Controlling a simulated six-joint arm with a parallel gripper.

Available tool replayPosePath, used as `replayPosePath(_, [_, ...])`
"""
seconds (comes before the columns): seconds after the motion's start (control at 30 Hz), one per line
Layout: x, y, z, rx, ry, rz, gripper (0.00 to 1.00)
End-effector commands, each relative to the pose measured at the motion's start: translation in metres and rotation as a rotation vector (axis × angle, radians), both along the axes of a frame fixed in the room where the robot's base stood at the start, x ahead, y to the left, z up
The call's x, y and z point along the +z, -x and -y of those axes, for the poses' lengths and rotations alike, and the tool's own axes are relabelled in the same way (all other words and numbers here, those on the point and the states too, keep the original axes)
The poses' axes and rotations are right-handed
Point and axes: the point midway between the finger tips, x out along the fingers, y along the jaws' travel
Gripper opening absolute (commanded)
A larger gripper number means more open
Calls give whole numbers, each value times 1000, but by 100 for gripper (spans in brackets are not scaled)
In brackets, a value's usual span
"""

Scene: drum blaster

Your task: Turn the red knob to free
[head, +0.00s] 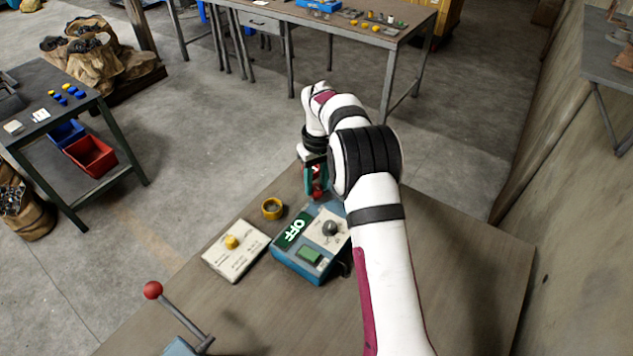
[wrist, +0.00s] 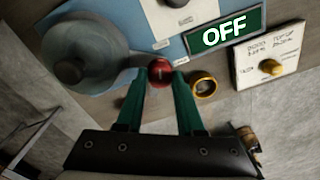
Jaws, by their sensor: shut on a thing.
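The red knob (wrist: 160,69) sits between the fingertips of my gripper (wrist: 160,80), at the edge of the blue control box (wrist: 190,45). In the head view the red knob (head: 318,191) shows just below my gripper (head: 316,178), beyond the far edge of the control box (head: 288,262). My gripper's green fingers are shut on the red knob. A green sign (head: 294,231) on the box reads OFF. My arm hides part of the box's right side in the head view. The knob's marking is too small to read.
A yellow ring (head: 272,208) and a cream plate with a yellow button (head: 232,243) lie left of the box. A red-balled lever (head: 153,290) stands nearer the front. A grey round body (wrist: 85,55) is close left of the fingers in the wrist view.

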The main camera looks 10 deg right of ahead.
Motion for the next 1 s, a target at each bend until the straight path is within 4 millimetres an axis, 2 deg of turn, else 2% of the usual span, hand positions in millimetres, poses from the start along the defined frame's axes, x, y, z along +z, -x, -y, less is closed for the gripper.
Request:
replayPosePath(0.57, [1, 0, 0, 25, 0, 2, 0])
replayPosePath(0.6, [1, 0, 0, 25, 0, 2, 44])
replayPosePath(0.7, [1, 0, 0, 24, 0, 2, 62])
replayPosePath(0.73, [1, 0, 0, 24, 1, 1, 67])
replayPosePath(1.0, [1, 0, 0, 24, 0, 1, 67])
